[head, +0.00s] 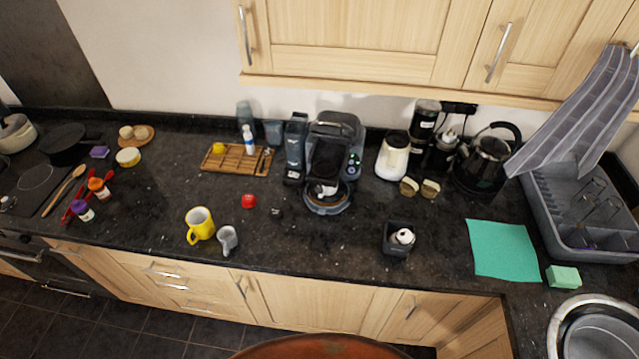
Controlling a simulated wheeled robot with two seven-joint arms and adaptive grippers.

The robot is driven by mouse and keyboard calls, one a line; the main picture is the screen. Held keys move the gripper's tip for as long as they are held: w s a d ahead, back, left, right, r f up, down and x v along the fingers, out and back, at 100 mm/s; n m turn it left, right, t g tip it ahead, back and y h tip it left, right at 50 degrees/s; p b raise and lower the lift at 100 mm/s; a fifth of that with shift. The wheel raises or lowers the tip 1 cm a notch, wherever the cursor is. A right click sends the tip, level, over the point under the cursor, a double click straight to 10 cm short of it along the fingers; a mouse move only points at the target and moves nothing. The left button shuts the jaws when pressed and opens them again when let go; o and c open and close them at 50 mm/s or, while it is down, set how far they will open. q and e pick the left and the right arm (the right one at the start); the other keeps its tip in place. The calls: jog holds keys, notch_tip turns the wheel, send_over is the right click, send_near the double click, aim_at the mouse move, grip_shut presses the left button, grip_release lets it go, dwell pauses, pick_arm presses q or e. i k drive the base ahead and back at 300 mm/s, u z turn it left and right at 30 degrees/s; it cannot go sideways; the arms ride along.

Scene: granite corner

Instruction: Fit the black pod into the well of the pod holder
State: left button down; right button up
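A small dark piece (277,212) lies on the black counter in front of the coffee machine, just right of a small red object (248,201). It may be the black pod, but it is too small to be sure. The dark coffee machine (333,150) stands against the wall, with a round drip base (328,207) in front. A dark part with a pale patch (323,189) sits low on its front. It may be the pod holder; I cannot make out a well. Neither of my grippers is in view.
A yellow mug (201,224) and a grey cup (227,239) stand near the front edge. Counter between cup and container is clear.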

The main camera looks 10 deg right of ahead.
aim_at(322, 172)
jog(key=u, duration=0.45)
jog(key=k, duration=1.15)
jog(key=u, duration=1.3)
jog(key=i, duration=0.8)
jog(key=z, duration=0.5)
jog(key=i, duration=0.75)
jog(key=z, duration=0.65)
